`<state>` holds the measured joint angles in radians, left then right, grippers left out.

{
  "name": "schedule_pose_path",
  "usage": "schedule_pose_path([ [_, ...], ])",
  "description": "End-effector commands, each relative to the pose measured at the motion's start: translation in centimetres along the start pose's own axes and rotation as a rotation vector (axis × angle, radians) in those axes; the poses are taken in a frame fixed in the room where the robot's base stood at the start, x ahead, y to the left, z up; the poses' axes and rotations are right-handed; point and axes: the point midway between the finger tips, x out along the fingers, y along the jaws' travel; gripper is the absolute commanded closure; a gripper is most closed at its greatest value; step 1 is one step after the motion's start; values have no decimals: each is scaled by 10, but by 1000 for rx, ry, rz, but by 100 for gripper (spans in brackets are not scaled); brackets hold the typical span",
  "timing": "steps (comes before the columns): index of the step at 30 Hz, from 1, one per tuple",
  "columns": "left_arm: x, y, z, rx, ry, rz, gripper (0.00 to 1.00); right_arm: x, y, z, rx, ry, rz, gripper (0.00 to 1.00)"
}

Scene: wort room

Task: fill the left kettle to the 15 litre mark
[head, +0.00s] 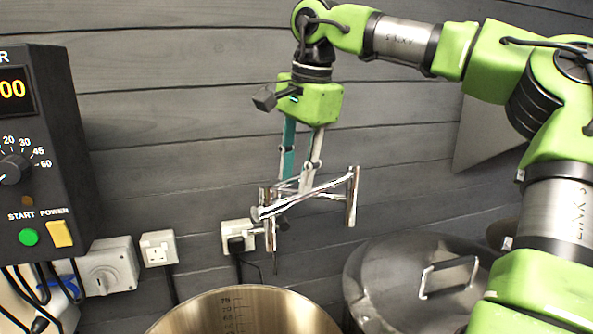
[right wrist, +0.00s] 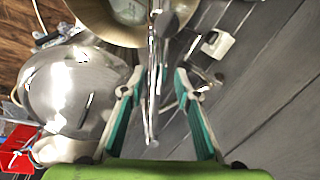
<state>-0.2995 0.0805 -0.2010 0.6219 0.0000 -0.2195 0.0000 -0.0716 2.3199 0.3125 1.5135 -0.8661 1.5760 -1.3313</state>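The left kettle (head: 215,312) is open at the bottom of the head view, with dark scale marks and numbers on its brassy inner wall. Its lower inside is cut off, so no water level shows there. The right wrist view shows part of its inside wall (right wrist: 100,18) and something pale at the bottom. A chrome swing-arm tap (head: 325,192) hangs before the wall above the kettle's rear right side. My right gripper (head: 296,188) is at this tap. Its fingers stand apart on either side of the chrome bar (right wrist: 154,110), with gaps visible. My left gripper is out of view.
A lidded steel kettle (head: 385,285) with a bar handle stands to the right. A control box (head: 70,140) with a display, knob, green START button and yellow switch is at the left. Wall sockets (head: 158,247) and cables are behind. A red object (right wrist: 18,148) shows at the wrist view's lower left.

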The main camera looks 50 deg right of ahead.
Motion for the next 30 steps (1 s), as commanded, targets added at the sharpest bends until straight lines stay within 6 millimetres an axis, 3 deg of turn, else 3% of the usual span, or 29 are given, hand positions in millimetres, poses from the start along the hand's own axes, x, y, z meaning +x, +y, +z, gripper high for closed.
schedule_pose_path([
  [6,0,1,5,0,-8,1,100,1,0,0,0,0,0,71],
  [9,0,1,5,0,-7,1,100,0,0,0,0,0,0,97],
  [10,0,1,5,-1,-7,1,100,0,0,0,0,0,1,100],
  [18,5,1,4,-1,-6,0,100,1,3,2,47,12,0,100],
  [30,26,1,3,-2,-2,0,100,-4,31,17,521,107,-1,100],
])
